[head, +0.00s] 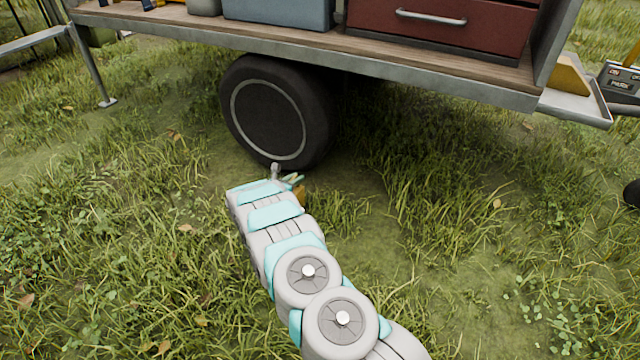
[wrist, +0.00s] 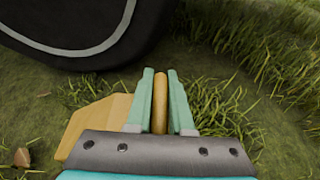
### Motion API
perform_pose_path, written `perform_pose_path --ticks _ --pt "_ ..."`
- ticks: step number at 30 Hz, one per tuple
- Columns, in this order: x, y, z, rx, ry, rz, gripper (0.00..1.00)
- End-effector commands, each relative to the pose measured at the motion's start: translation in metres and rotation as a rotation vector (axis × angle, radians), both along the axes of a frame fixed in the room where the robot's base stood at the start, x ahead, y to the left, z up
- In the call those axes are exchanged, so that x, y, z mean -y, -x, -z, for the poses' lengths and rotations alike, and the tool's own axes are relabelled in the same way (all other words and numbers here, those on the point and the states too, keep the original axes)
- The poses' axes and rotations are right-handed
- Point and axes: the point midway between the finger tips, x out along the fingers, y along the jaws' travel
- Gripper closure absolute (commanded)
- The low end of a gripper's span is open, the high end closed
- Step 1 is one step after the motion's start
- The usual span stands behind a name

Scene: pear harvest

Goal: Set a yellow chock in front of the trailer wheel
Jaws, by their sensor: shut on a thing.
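The trailer wheel (head: 268,112) is a black tyre with a pale ring, standing on the grass under the trailer bed. It also fills the upper left of the wrist view (wrist: 75,25). My gripper (head: 288,178) is low, by the foot of the wheel. In the wrist view its two green fingers (wrist: 160,74) are shut on an upright tan-yellow part of the chock (wrist: 160,105). The chock's sloped body (wrist: 92,125) shows to the left of the fingers. In the head view only a small piece of the chock (head: 300,194) shows. I cannot tell whether it touches the ground.
The trailer bed (head: 430,72) overhangs the wheel and carries a red drawer box (head: 440,25) and a blue-grey box (head: 278,10). Another yellow wedge (head: 570,76) sits at the trailer's right end. A metal support leg (head: 92,70) stands at left. Open grass lies around.

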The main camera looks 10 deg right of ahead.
Motion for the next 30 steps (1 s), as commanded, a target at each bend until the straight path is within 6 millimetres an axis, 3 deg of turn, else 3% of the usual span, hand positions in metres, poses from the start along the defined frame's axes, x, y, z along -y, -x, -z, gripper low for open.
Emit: perform_pose_path --ticks 6,12,25,30 --pt "0.051 -0.012 0.004 0.004 0.0 0.007 1.0" --pt "0.079 -0.019 0.006 0.005 0.0 0.004 1.0" --pt "0.099 -0.024 0.008 0.004 0.0 0.003 1.0" --pt "0.097 -0.023 0.024 0.001 0.002 0.002 1.0"
